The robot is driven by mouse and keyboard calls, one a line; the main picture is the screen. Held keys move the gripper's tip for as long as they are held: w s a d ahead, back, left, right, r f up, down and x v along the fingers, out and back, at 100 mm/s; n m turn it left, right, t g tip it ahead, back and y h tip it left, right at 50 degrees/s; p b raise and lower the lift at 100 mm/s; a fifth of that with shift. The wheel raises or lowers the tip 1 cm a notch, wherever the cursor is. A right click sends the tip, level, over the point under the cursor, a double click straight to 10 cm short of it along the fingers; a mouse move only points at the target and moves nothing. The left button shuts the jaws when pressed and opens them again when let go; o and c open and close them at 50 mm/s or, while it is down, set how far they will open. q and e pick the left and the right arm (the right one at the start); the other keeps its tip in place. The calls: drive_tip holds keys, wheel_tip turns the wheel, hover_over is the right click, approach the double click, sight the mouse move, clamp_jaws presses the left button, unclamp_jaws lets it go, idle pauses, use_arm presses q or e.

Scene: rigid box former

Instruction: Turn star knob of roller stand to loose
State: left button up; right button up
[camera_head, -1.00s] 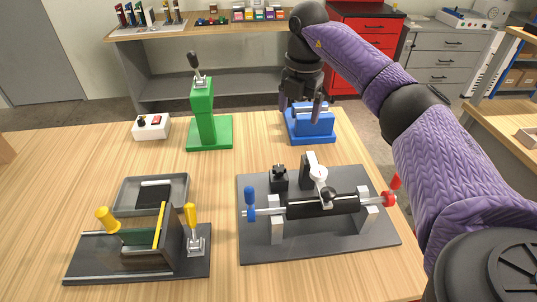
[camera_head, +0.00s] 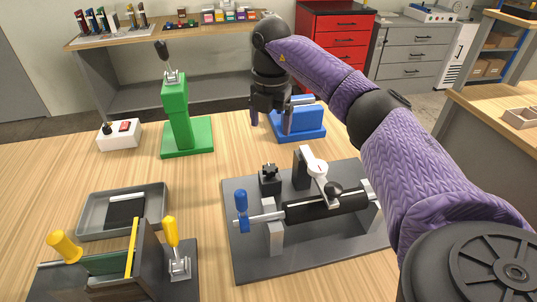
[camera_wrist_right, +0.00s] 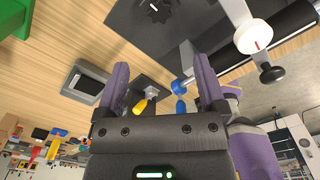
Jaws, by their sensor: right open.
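The roller stand (camera_head: 236,232) is a dark grey plate with a black roller (camera_head: 318,206) on pale posts. In the right wrist view the star knob (camera_wrist_right: 156,10) shows at the top edge, seen from above. My right gripper (camera_head: 270,121) is open and empty, hanging fingers down behind the knob and apart from it. In the wrist view its two fingers (camera_wrist_right: 162,92) stand wide apart. My left gripper is out of view.
A blue fixture (camera_head: 302,122) stands just right of my right gripper. A green toggle press (camera_head: 178,120) stands at left. A blue-handled lever (camera_head: 241,205) is at the stand's left. A grey tray (camera_head: 92,220) and yellow-handled fixture (camera_head: 172,232) are front left.

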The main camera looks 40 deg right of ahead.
sight(270, 168)
wheel_tip(270, 168, down, 11)
drive_tip(key=b, duration=0.3)
drive_tip(key=shift+f+b, duration=0.2)
drive_tip(key=shift+b, duration=0.2)
drive_tip(key=shift+f, duration=0.6)
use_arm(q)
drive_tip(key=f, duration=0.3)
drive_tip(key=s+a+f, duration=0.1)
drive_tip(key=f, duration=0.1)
use_arm(e)
clamp_jaws()
